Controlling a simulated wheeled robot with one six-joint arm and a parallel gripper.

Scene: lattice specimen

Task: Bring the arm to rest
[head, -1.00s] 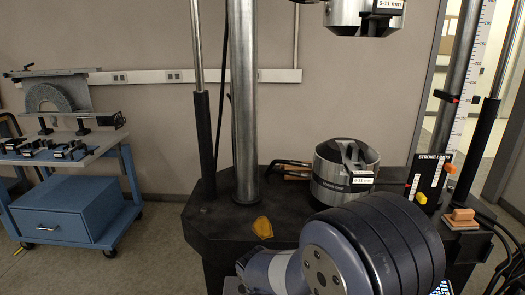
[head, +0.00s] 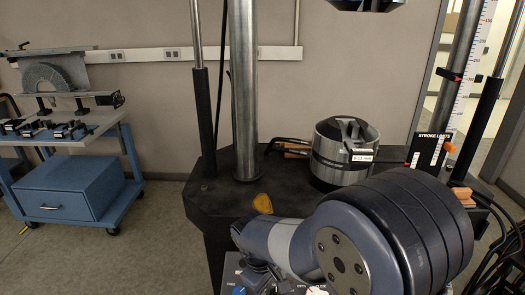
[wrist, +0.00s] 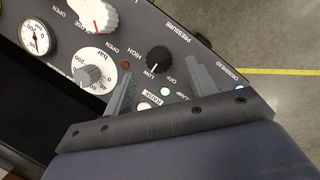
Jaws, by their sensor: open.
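My arm (head: 340,235) fills the lower right of the head view, bent in front of the testing machine. In the wrist view my gripper (wrist: 163,84) is open, its two grey fingers apart with nothing between them. It is over a dark control panel (wrist: 190,48) with knobs, lamps and a gauge. I cannot tell whether the fingertips touch the panel. A corner of the panel also shows at the bottom of the head view (head: 235,272).
The machine's black base (head: 220,205) carries a steel column (head: 243,100) and a round lower grip (head: 340,165). An upper grip (head: 368,4) hangs above. A blue trolley (head: 70,190) stands at left. Open floor (head: 150,255) lies between trolley and machine.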

